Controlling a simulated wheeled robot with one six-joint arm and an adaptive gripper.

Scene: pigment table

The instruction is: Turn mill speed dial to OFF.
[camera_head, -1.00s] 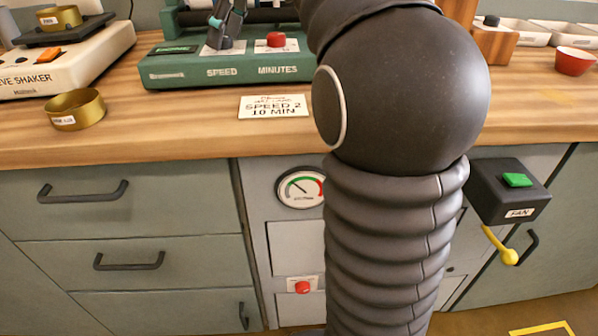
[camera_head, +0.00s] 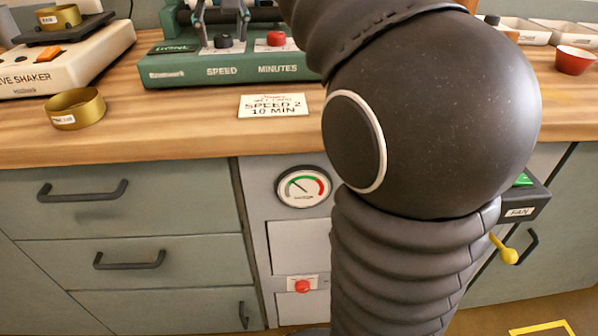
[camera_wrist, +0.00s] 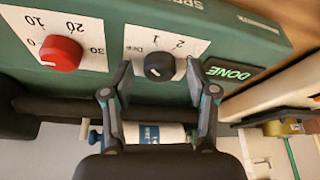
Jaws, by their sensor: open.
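The black speed dial (camera_head: 223,41) is on the front panel of the green mill (camera_head: 230,70), above the word SPEED. In the wrist view, which is upside down, the dial (camera_wrist: 159,67) sits on a white plate marked OFF, 1 and 2. A small pale mark shows on the knob, but I cannot tell which label it points at. My gripper (camera_wrist: 158,78) is open, with one fingertip on each side of the dial in the picture and gaps between. In the head view my gripper (camera_head: 222,17) is just above and behind the dial, apparently clear of it.
A red minutes knob (camera_head: 276,39) is beside the dial. A card (camera_head: 273,106) reading SPEED 2, 10 MIN lies in front of the mill. A sieve shaker (camera_head: 45,75) and brass sieve (camera_head: 76,108) stand left.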

